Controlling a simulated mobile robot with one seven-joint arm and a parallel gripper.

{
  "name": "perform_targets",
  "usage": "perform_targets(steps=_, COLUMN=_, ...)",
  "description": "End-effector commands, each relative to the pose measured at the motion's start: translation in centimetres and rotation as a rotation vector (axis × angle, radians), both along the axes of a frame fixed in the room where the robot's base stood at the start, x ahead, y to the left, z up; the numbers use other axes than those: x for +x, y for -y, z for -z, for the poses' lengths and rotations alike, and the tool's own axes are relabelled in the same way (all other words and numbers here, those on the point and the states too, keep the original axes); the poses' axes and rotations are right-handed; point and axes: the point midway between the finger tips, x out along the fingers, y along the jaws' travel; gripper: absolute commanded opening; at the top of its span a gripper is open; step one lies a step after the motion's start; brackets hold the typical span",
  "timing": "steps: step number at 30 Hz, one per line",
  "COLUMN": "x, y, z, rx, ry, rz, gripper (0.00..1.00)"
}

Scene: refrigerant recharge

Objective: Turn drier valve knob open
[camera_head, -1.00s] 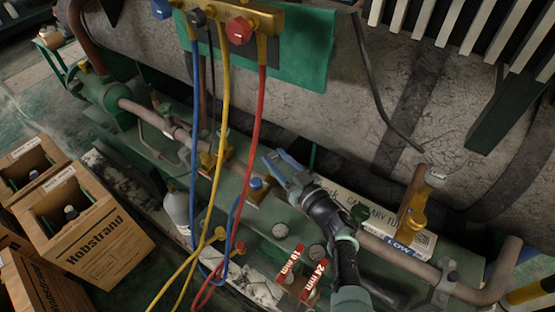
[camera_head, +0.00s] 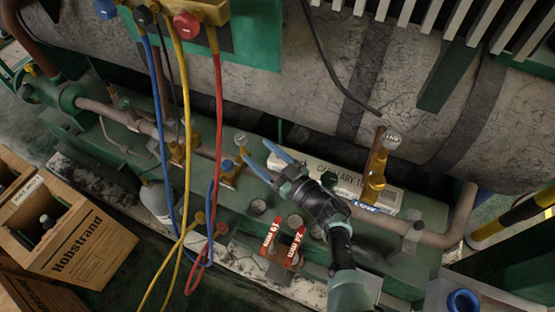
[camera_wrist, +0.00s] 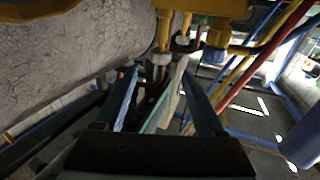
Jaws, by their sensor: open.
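Another brass valve with a grey labelled knob (camera_head: 392,138) stands to the right, beside a "LOW" tag. I cannot read which one is the drier valve. My gripper (camera_head: 256,152) is open, its two blue fingers pointing up and left, just right of the blue knob in the picture. I cannot tell whether they touch. In the wrist view the fingers (camera_wrist: 160,72) are apart, with brass fittings (camera_wrist: 162,45) beyond them; nothing is visibly gripped.
Blue, yellow and red hoses (camera_head: 217,110) hang from the brass manifold (camera_head: 205,12) just left of the gripper. A "CAPILLARY TU" box (camera_head: 318,168) lies behind my wrist. Red 19 mm and 24 mm tags (camera_head: 295,245) and gauges are below. Wooden Hobstrand crates (camera_head: 85,245) stand at left.

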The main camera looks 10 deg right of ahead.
Motion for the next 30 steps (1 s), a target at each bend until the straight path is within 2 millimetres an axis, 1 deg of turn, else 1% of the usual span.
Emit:
perform_targets(steps=1, x=-1.1, y=0.8, z=-0.5, rx=0.003, ry=-0.002, rz=0.005, gripper=0.71)
perform_targets(steps=6, x=-3.7, y=2.5, z=-0.3, rx=0.002, ry=-0.002, rz=0.004, gripper=0.71)
perform_targets(steps=12, x=-5.3, y=3.5, z=-0.1, rx=0.0, ry=0.0, rz=0.0, gripper=0.71)
perform_targets(steps=16, x=-5.6, y=3.6, z=0.0, rx=0.0, ry=0.0, rz=-0.002, gripper=0.71)
perform_targets(steps=30, x=-5.5, y=3.6, z=0.0, rx=0.0, ry=0.0, rz=-0.001, gripper=0.71)
